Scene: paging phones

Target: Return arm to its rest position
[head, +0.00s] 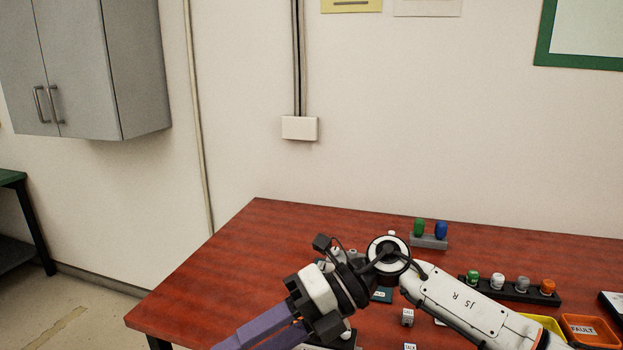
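My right arm comes in from the lower right and reaches left across the red-brown table (232,243). Its wrist bends toward the lower left. My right gripper (250,338) has purple fingers that run down to the bottom edge of the head view. The fingertips are at or past that edge, so its opening and any held thing cannot be made out. My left gripper is not in view. A teal-labelled item (382,295) and some white-topped items are partly hidden behind my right wrist.
A grey holder (428,242) bears a green and a blue piece. A black rack (515,291) holds several coloured pegs. A yellow tray (548,322) and an orange FAULT tray (590,330) are at right. A small CALL block (407,317) stands near my forearm. The table's left part is clear.

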